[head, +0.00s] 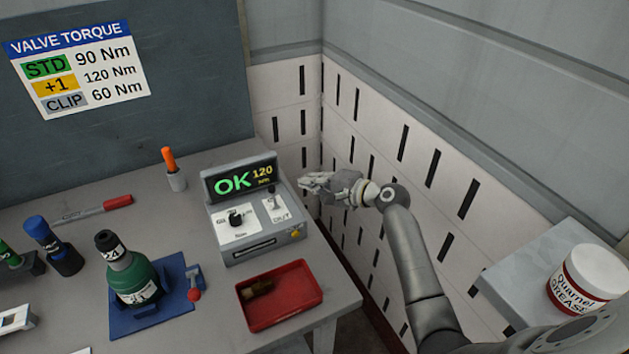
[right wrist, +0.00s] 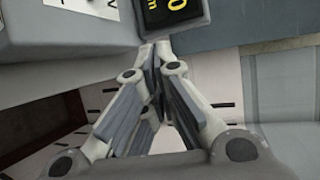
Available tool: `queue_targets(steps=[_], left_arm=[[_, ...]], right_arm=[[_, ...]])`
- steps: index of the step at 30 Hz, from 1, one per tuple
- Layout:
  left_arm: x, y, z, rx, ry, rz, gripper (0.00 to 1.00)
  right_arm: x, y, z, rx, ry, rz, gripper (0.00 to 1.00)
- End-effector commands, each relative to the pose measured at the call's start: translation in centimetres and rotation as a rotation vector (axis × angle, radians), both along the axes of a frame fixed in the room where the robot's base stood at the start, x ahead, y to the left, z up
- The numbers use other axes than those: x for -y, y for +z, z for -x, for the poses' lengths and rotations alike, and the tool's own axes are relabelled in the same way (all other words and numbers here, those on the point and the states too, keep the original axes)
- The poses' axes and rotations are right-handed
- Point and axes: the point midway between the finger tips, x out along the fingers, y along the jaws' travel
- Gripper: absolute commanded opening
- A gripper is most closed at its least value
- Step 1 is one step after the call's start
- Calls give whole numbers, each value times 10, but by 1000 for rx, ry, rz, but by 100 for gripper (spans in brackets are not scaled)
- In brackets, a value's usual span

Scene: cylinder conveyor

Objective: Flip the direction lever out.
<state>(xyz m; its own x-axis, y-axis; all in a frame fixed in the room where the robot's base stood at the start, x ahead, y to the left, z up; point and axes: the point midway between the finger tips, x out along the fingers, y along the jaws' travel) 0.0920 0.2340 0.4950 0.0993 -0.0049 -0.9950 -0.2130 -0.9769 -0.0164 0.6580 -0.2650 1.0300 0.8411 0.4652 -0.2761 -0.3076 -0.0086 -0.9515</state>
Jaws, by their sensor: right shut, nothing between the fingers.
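The direction lever (head: 270,202) is a small part on a white plate marked "OUT", at the right of the grey control box (head: 262,236). Its exact tilt is too small to tell. My right gripper (head: 304,182) is just right of the box, apart from the lever in the head view. Its fingers are shut and empty. In the right wrist view the closed fingertips (right wrist: 155,52) point toward the lower edge of the box's display (right wrist: 178,14). The lever is not clearly visible there. My left gripper is not in view.
The display reads "OK 120". A black knob (head: 236,218) sits on the box's left plate. A red tray (head: 280,296) lies in front. A green bottle (head: 134,278) stands on a blue base further left. A white slotted wall (head: 350,130) is close behind my right arm.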

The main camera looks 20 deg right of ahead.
Motion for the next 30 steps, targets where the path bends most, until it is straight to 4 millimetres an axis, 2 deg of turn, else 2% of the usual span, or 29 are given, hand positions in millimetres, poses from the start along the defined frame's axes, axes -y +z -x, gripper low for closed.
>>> queue_targets(steps=[5,14,16,21,30], left_arm=[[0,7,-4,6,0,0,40],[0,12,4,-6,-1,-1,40],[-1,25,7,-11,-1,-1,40],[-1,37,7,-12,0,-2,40],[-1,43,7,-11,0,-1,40]], right_arm=[[-14,-6,-24,-2,1,-2,0],[-33,-18,-57,-2,2,-1,0],[-40,-12,-48,-3,3,0,0],[-51,-10,-35,-3,1,1,0],[-59,-10,-27,-1,1,1,0]])
